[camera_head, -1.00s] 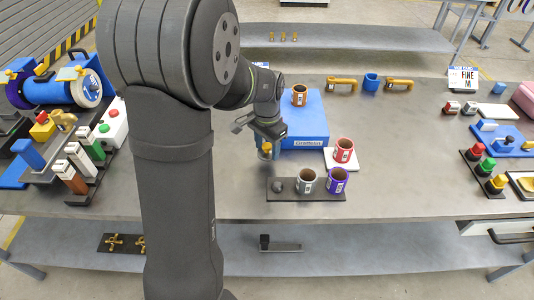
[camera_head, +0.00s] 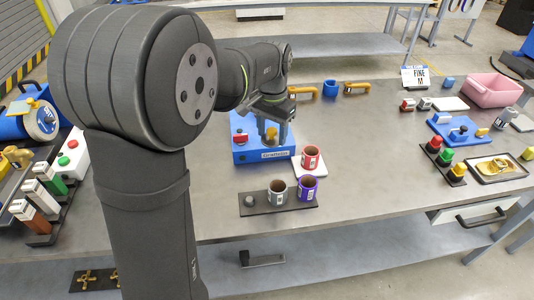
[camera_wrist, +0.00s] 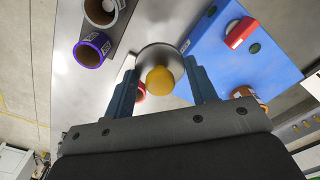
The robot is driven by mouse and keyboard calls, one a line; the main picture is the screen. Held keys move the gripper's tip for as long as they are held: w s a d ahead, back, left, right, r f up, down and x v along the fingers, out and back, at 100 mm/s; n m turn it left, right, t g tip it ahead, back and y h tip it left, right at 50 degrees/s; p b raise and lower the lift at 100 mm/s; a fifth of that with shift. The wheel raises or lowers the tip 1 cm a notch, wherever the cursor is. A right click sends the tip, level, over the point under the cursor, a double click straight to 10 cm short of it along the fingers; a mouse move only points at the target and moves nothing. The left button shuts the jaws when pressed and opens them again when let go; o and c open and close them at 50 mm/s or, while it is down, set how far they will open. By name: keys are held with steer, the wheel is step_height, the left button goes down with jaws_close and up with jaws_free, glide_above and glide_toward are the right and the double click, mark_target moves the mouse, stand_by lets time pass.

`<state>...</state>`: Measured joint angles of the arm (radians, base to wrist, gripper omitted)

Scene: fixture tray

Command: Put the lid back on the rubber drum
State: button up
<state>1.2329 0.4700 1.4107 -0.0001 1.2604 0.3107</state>
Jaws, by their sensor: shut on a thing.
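My gripper (camera_head: 273,133) is shut on a grey disc lid with a yellow knob (camera_head: 271,134), in front of the blue box in the head view. In the wrist view the lid (camera_wrist: 160,54) sits between the two fingers (camera_wrist: 160,72), knob toward the camera. A red drum (camera_head: 310,158) stands on a white pad; the lid and gripper partly hide it in the wrist view (camera_wrist: 139,94). A purple drum (camera_head: 308,190) and a grey drum (camera_head: 277,192) stand open on a dark plate. An orange drum (camera_wrist: 242,91) is partly seen. I cannot read which is rubber.
The blue box (camera_head: 262,156) with a red block (camera_head: 240,139) lies behind the drums. A small grey knob (camera_head: 249,201) is on the dark plate (camera_head: 262,208).

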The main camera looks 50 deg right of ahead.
steer(key=w+d+r, duration=0.2)
steer(key=w+d, duration=0.5)
steer(key=d, duration=0.1)
steer(key=w+d+r+n, duration=0.1)
steer(key=w+d+r, duration=0.2)
steer(key=w+d, duration=0.5)
steer(key=shift+w+r, duration=0.2)
steer(key=shift+r, duration=0.1)
steer(key=shift+w+f, duration=0.1)
steer(key=shift+w, duration=0.05)
steer(key=shift+f, duration=3.05)
steer(key=shift+f, duration=0.15)
steer(key=o, duration=1.5)
